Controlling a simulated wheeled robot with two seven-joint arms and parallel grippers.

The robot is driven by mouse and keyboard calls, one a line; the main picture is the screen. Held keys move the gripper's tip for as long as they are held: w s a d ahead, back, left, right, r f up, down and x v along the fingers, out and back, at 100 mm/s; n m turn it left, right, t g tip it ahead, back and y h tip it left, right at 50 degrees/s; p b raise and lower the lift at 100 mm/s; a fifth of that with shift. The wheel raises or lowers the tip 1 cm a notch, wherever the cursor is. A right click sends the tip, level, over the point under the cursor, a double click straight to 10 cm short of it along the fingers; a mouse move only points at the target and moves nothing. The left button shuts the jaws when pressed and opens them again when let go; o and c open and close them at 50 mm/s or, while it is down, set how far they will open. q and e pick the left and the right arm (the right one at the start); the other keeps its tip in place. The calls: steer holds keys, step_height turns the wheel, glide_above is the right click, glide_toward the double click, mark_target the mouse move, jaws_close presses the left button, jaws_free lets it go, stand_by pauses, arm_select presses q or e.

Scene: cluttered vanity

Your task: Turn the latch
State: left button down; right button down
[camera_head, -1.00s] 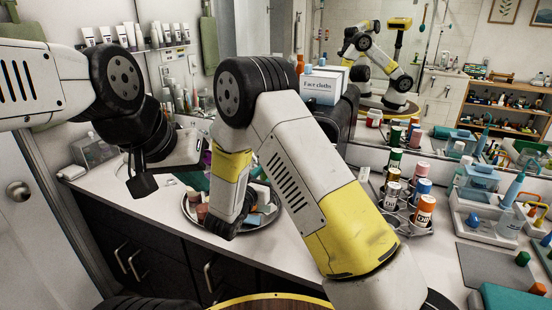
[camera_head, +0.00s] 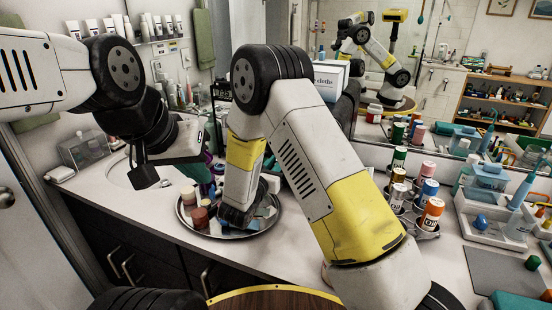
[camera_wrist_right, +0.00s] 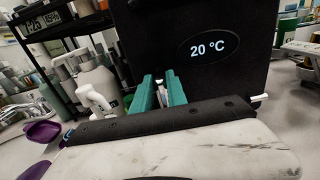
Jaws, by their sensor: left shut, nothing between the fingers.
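A black box (camera_wrist_right: 215,50) with a lit "20 °C" display fills the upper middle of the right wrist view. My right gripper (camera_wrist_right: 162,88) has two teal fingers in front of its lower face, with a small pale piece in the narrow gap between them. I cannot tell whether they touch that piece or whether it is the latch. A short white rod (camera_wrist_right: 259,98) sits at the box's lower right. In the head view my right arm hides its own gripper and much of the box. My left gripper (camera_head: 147,176) is shut and empty above the counter's left part.
A round metal tray (camera_head: 262,224) with small jars and blocks stands below my right arm. A rack of cans (camera_head: 428,214) and a white organizer (camera_head: 490,215) are at the right. A purple bowl (camera_wrist_right: 43,131) shows in the wrist view.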

steer(key=shift+a+n, duration=0.25)
steer(key=shift+n, duration=0.75)
steer(key=shift+w+a+n, duration=0.1)
steer(key=shift+w+n, duration=0.05)
steer(key=shift+n, duration=0.95)
steer(key=c, duration=1.3)
jaws_free()
